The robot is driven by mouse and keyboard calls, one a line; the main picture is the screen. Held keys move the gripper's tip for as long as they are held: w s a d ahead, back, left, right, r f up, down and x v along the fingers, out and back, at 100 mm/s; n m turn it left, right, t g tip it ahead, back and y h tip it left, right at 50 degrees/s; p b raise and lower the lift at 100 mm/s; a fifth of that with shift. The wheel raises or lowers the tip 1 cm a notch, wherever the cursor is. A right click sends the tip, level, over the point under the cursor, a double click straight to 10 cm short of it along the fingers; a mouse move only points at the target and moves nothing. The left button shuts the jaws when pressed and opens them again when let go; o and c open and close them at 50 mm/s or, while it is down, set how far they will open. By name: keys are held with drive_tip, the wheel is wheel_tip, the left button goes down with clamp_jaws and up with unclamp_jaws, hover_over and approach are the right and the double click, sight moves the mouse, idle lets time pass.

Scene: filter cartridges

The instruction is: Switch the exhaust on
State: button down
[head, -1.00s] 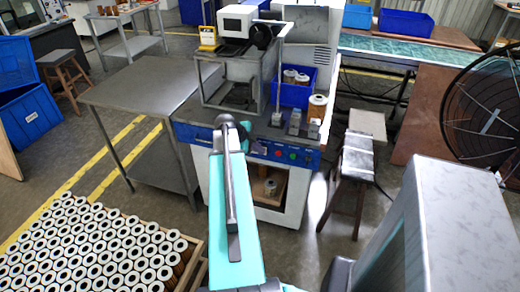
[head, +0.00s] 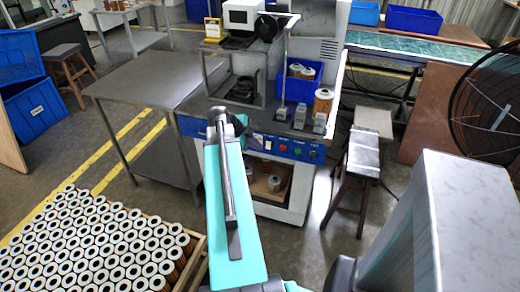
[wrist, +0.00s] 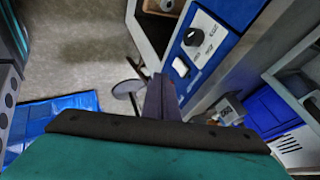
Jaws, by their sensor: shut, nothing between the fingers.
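In the wrist view the panel (wrist: 228,12) slants across the upper middle. It carries a black knob (wrist: 193,37) on a white plate and a white square switch (wrist: 180,67). Their labels are too small to read, so I cannot tell which control is the exhaust's. My gripper (wrist: 160,82) is shut and empty, its tips close to the panel's lower-left end beside the white switch. Contact cannot be judged.
A grey steel table (head: 150,82) stands left of the machine. A pallet of filter cartridges (head: 205,262) lies at the front left. A wooden stool (head: 363,155) stands to the right. A blue bin (head: 300,90) and several cartridges sit on the machine's top.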

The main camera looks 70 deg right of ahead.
sight(268, 146)
drive_tip(key=v, duration=0.6)
drive_tip(key=shift+r+b, duration=0.4)
drive_tip(key=shift+b, duration=0.05)
drive_tip(key=shift+w+a, duration=0.1)
drive_tip(key=shift+w, duration=0.05)
drive_tip(key=shift+a+f+y+b, duration=0.15)
drive_tip(key=shift+f+y+b, duration=0.15)
drive_tip(key=shift+f+b, duration=0.7)
drive_tip(key=shift+r, duration=0.15)
drive_tip(key=s+d+f+p, duration=0.1)
drive_tip(key=s+d+f, duration=0.2)
drive_tip(key=d+f, duration=0.5)
drive_tip(key=shift+d+f+p, duration=0.25)
drive_tip(key=shift+d+p, duration=0.1)
drive_tip(key=shift+p, duration=0.05)
